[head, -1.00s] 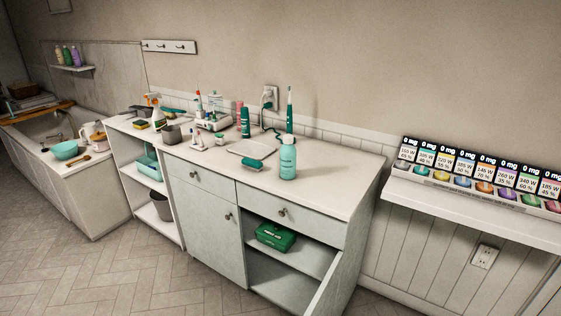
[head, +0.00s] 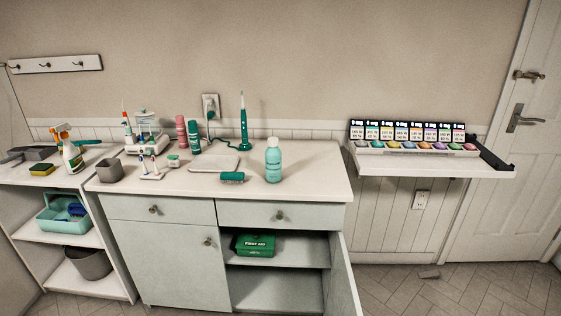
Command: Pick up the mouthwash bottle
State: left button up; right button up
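The mouthwash bottle (head: 273,161) is teal with a pale cap. It stands upright on the white cabinet top (head: 310,180), right of the middle. A green brush (head: 231,178) lies close to its left. Neither of my grippers shows in the head view.
An electric toothbrush (head: 243,125) with a cord stands behind the bottle. Pink and green bottles (head: 181,132), a toothbrush holder (head: 151,170) and a grey cup (head: 109,170) are further left. The cabinet's right door (head: 342,282) hangs open, showing a first aid box (head: 255,245). The counter right of the bottle is clear.

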aim_at(272, 155)
jog(key=i+j+z, duration=0.2)
jog(key=j+z, duration=0.25)
jog(key=j, duration=0.2)
jog(key=i+j+z, duration=0.2)
jog(key=j, duration=0.15)
jog(key=j+z, duration=0.2)
jog(key=j, duration=0.2)
